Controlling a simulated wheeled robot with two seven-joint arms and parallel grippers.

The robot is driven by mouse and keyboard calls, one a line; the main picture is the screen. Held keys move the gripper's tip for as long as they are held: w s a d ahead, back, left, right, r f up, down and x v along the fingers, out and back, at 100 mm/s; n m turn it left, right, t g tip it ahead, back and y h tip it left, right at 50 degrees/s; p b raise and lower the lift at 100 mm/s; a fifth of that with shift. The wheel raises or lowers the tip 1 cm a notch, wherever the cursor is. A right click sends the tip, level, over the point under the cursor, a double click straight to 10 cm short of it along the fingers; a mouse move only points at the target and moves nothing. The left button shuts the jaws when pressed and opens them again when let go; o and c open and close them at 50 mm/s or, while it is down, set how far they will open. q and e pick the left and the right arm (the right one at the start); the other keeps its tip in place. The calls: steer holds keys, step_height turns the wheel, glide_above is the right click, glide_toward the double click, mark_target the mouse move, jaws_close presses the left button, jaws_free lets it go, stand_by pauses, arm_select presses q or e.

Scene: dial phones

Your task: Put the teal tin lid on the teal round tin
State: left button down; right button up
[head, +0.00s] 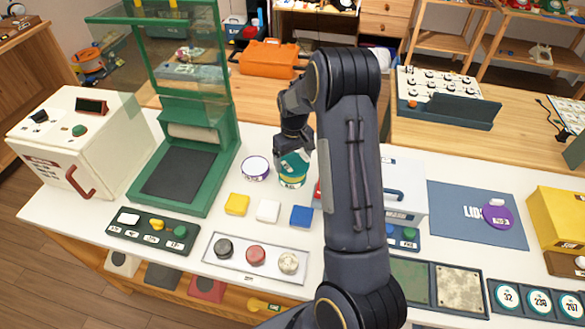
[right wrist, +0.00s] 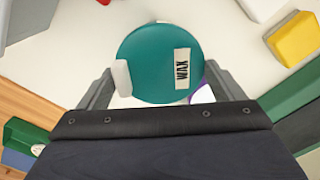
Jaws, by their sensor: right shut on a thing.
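In the head view the gripper (head: 292,154) points down over the teal round tin (head: 292,181), which stands upright on the white table. The lid is at or just above the tin's top; I cannot tell whether it is seated. The gripper and arm partly hide both. My left gripper is not in view.
A purple-rimmed tin (head: 256,167) stands close at the left. Yellow (head: 236,204), white (head: 268,211) and blue (head: 301,216) blocks lie in front. A green press (head: 212,150) stands further left. A purple lid (head: 497,216) lies on the blue LIDS mat (head: 450,228) at right.

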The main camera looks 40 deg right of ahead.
mark_target(293, 162)
steer(key=shift+w+f, duration=0.2)
steer(key=shift+f, duration=0.25)
steer(key=shift+w+d+f+b, duration=0.1)
steer(key=shift+w+f+b, duration=0.05)
steer(key=shift+f+b, duration=1.15)
steer(key=shift+f, duration=0.2)
steer(key=shift+f, duration=0.2)
steer(key=o, duration=0.7)
steer(key=shift+o, duration=0.2)
steer(key=shift+r, duration=0.1)
